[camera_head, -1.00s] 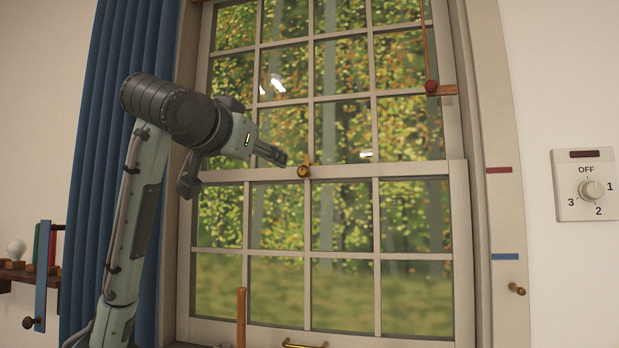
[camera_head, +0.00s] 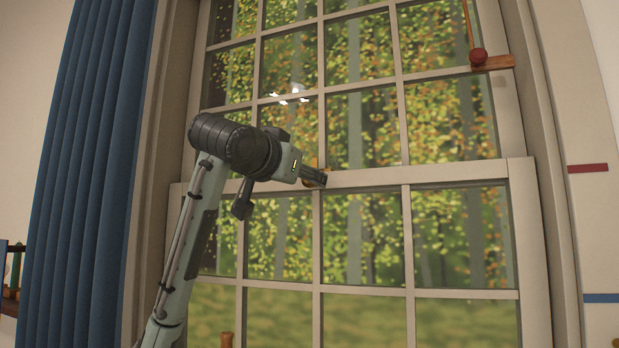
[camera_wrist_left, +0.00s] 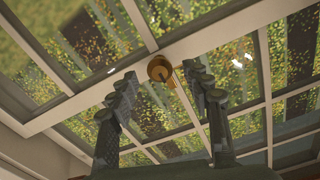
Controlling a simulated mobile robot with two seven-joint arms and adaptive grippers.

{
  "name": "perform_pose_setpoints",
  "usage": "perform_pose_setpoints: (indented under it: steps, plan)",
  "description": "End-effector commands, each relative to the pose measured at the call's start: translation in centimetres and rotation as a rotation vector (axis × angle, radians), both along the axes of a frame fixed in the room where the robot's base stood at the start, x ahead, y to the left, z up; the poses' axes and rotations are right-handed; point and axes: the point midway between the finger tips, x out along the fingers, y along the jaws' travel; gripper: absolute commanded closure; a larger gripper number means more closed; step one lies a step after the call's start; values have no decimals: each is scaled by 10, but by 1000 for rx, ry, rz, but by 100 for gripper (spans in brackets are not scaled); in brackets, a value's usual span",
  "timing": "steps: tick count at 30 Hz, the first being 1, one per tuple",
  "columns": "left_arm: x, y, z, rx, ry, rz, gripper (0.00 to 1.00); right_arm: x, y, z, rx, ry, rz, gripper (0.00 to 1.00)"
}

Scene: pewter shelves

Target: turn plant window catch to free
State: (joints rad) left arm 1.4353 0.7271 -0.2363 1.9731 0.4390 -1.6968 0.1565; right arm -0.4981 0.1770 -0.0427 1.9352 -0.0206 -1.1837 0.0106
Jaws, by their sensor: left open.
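The window catch is a small brass piece on the rail where the two sashes meet. In the left wrist view the catch (camera_wrist_left: 158,68) shows its round knob, lying in the picture between my two fingertips. In the head view only a sliver of the catch (camera_head: 313,162) shows behind my gripper. My left gripper (camera_head: 316,178) points at the catch from the left, with its fingers apart on either side of it in the wrist view. I cannot tell whether a finger touches it. My right gripper is not in view.
The window's meeting rail (camera_head: 440,175) runs across behind the gripper. A blue curtain (camera_head: 85,150) hangs at the left. The space right of the gripper is clear.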

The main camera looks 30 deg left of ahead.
Motion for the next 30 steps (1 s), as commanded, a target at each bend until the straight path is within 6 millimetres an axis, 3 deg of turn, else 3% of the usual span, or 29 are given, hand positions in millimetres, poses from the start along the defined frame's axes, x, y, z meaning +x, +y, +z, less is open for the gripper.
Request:
perform_pose_setpoints:
  steps: [6, 17, 28, 30]
  plan:
    - [26, 6, 0, 0, 1, -1, 51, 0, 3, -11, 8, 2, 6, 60]
    - [31, 7, 0, 0, 0, 0, 52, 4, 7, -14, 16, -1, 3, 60]
    - [31, 7, 0, 0, -1, 0, 98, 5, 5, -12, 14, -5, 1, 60]
    - [31, 7, 0, -1, -1, 0, 100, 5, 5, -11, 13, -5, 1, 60]
